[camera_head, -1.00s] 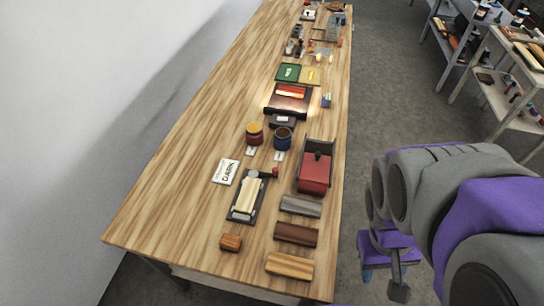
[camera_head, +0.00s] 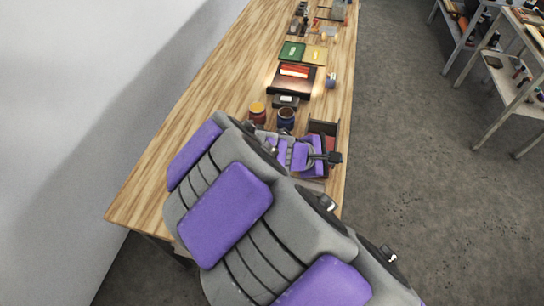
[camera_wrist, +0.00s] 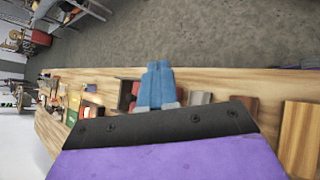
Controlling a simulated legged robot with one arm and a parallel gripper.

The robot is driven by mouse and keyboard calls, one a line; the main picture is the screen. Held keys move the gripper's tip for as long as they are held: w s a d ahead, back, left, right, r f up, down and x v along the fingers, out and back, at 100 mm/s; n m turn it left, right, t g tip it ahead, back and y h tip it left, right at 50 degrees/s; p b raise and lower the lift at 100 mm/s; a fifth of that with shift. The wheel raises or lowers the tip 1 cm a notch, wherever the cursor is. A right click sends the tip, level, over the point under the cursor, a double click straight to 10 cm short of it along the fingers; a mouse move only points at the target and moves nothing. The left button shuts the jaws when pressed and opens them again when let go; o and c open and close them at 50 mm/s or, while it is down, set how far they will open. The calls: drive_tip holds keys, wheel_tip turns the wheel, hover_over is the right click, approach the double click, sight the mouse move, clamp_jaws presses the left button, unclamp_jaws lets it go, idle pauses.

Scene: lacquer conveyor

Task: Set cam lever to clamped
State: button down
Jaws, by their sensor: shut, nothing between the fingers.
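The cam lever and its fixture cannot be made out in either current view; in the head view my arm covers the near part of the bench where the fixture stood earlier. My gripper (camera_wrist: 158,66) shows in the wrist view with its two blue fingers pressed together, shut and empty. The fingers appear over the bench, in front of a dark-framed red box (camera_wrist: 128,93). In the head view my wrist is beside that red box, and the fingers are not clearly visible.
The wooden bench (camera_head: 160,180) runs away from me. Past my wrist stand a yellow-and-red jar (camera_head: 257,112), a blue jar (camera_head: 286,119) and a dark tray (camera_head: 291,86). Grey (camera_wrist: 199,98), brown (camera_wrist: 247,103) and light wood (camera_wrist: 300,135) blocks lie on the bench.

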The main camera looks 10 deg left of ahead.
drive_tip(key=a+f+n+t+y, duration=0.1)
drive_tip(key=a+f+n, duration=0.3)
drive_tip(key=a, duration=0.3)
drive_tip(key=a+f+n+t+y, duration=0.2)
drive_tip(key=a+f+n, duration=0.3)
drive_tip(key=a, duration=0.3)
drive_tip(key=a+f+n+t+y, duration=0.2)
drive_tip(key=a+f+n, duration=0.3)
drive_tip(key=a, duration=0.2)
drive_tip(key=shift+s+a, duration=0.15)
drive_tip(key=shift+s, duration=0.2)
drive_tip(key=shift+w, duration=0.1)
drive_tip(key=b+x, duration=0.3)
drive_tip(key=x, duration=0.7)
drive_tip(key=shift+w+f+b, duration=0.1)
drive_tip(key=shift+w+b, duration=0.05)
drive_tip(key=shift+b, duration=0.2)
drive_tip(key=shift+w+d+b, duration=0.2)
drive_tip(key=shift+w, duration=0.35)
drive_tip(key=shift+w+d+b, duration=0.15)
drive_tip(key=shift+w+d, duration=0.05)
drive_tip(key=shift+w, duration=0.35)
drive_tip(key=shift+w+d+r, duration=0.2)
drive_tip(key=shift+w, duration=0.45)
